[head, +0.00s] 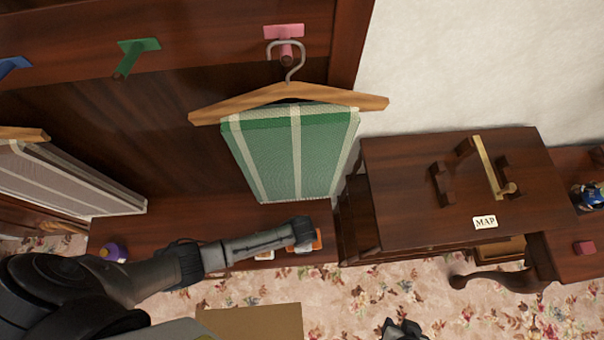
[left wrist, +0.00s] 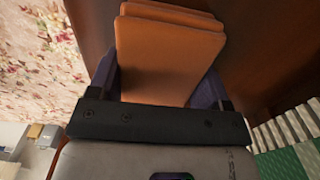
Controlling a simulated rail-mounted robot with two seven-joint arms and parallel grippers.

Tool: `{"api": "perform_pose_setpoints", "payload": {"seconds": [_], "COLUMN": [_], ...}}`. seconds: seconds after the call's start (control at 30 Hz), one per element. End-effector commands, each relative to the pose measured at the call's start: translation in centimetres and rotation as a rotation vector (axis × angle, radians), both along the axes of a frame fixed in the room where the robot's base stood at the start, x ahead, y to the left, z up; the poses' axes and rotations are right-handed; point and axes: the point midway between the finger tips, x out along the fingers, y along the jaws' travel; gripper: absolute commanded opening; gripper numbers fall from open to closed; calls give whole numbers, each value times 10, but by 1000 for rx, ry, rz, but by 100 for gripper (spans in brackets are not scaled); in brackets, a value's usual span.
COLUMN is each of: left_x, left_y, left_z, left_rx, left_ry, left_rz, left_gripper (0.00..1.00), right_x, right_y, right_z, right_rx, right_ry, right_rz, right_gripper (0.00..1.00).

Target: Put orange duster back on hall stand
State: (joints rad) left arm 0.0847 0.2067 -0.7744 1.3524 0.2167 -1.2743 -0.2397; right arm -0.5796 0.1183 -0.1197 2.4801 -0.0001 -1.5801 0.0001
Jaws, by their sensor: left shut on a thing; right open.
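The orange duster (left wrist: 170,50) shows in the left wrist view as layered flat orange pieces between the fingers of my left gripper (left wrist: 158,92). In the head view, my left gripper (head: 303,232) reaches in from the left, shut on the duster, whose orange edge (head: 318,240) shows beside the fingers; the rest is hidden. The duster is over or on the low board of the dark wooden hall stand (head: 170,215); I cannot tell whether it touches. My right gripper (head: 402,330) is open at the bottom edge, only partly in view.
A green towel (head: 275,155) hangs on a wooden hanger from a pink peg (head: 285,40). A small desk (head: 410,200) with a MAP label (head: 485,222) stands close on the right. A purple item (head: 112,252) sits on the board's left. Floral carpet lies in front.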

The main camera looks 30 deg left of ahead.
Motion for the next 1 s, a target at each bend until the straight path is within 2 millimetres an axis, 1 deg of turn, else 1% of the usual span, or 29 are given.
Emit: {"api": "perform_pose_setpoints", "payload": {"seconds": [0.23, 0.27, 0.5, 0.53, 0.8, 0.87, 0.97, 1.0], "left_x": [0, 0, 0, 0, 0, 0, 1, 1], "left_y": [0, 0, 0, 0, 0, 0, 0, 0], "left_z": [-3, -3, -3, -3, 0, 4, 17, 25], "left_rx": [0, 0, 0, 0, 1, 1, 0, 0], "left_ry": [0, 0, 0, 0, -1, -1, -1, -2], "left_rz": [0, 0, 0, 0, 0, 0, -1, -1], "left_gripper": [50, 73, 96, 97, 97, 97, 97, 97], "right_x": [0, 0, 0, 0, 0, -1, 0, 0], "right_y": [-1, -1, -1, -1, -1, -1, -1, -1], "right_z": [-2, -2, -1, -1, 0, 1, 5, 7], "right_rx": [-3, -4, -4, -4, -3, -3, -3, -3], "right_ry": [1, 0, 1, 1, 2, 2, 2, 2], "right_rz": [2, 3, 3, 3, 3, 3, 2, 2], "right_gripper": [43, 43, 43, 43, 43, 43, 43, 43]}}
